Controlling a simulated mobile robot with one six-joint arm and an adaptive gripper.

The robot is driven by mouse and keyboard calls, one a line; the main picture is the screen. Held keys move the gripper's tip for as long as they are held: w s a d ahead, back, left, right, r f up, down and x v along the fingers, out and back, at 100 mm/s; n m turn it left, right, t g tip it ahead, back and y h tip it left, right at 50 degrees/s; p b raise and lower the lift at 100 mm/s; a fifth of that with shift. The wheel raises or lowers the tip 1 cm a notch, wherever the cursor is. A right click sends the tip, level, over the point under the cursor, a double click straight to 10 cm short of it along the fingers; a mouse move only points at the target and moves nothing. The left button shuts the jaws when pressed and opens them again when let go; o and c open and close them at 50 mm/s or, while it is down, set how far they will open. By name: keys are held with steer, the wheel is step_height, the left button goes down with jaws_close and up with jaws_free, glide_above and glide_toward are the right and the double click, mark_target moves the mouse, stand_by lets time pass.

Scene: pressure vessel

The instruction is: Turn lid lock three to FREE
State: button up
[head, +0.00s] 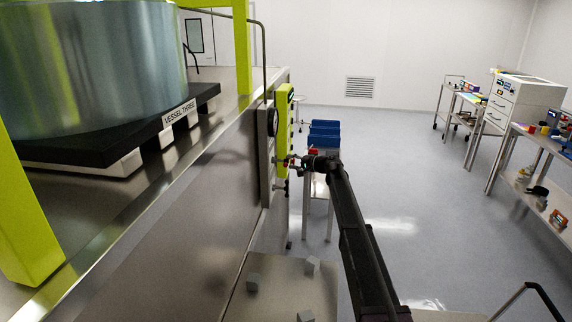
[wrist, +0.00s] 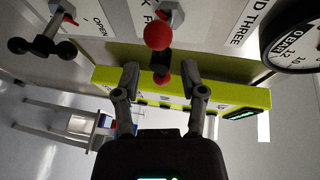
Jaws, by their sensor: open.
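My gripper (wrist: 165,80) is open, with one finger on each side of the lower red ball; contact cannot be told. In the head view my gripper (head: 289,163) is at the steel panel (head: 266,165) on the vessel stand's side.
A black-knobbed valve handle (wrist: 42,44) near "OPEN" lies left of the lock. A pressure gauge (wrist: 293,40) is at right. A yellow-green box (wrist: 240,96) lies behind my fingers. Vessel three (head: 90,70) stands at left. Blue bins (head: 324,132) stand beyond my gripper; open floor lies right.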

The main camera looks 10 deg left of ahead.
mark_target(282, 161)
steer(key=shift+x, duration=1.35)
steer(key=shift+s, duration=0.1)
jaws_close()
